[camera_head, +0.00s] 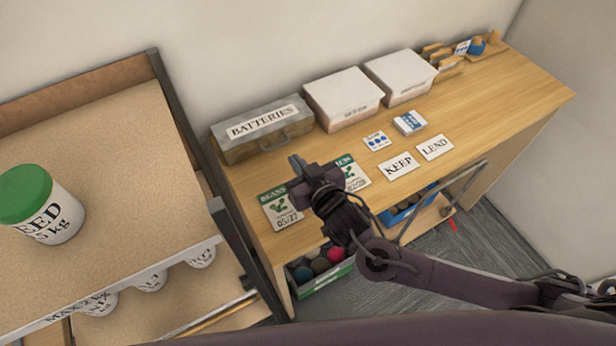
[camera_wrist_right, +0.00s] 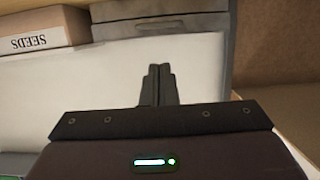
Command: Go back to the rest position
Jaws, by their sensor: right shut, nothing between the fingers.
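My right arm comes in from the right of the head view. Its gripper (camera_head: 297,163) is over the left end of the wooden table (camera_head: 455,150), above the seed packets and in front of the batteries box. In the right wrist view, the two fingers (camera_wrist_right: 157,72) are together with nothing between them. The gripper partly covers the right seed packet (camera_head: 354,174); the left packet, marked BEANS (camera_head: 281,206), lies beside it. My left gripper is in neither view.
A grey BATTERIES box (camera_head: 262,143) and two white lidded boxes (camera_head: 343,112) line the table's back. KEEP (camera_head: 398,165) and LEND (camera_head: 435,147) cards lie in front. A shelf rack (camera_head: 120,130) with a green-lidded tub (camera_head: 45,215) stands left. Crates (camera_head: 325,283) sit below the table.

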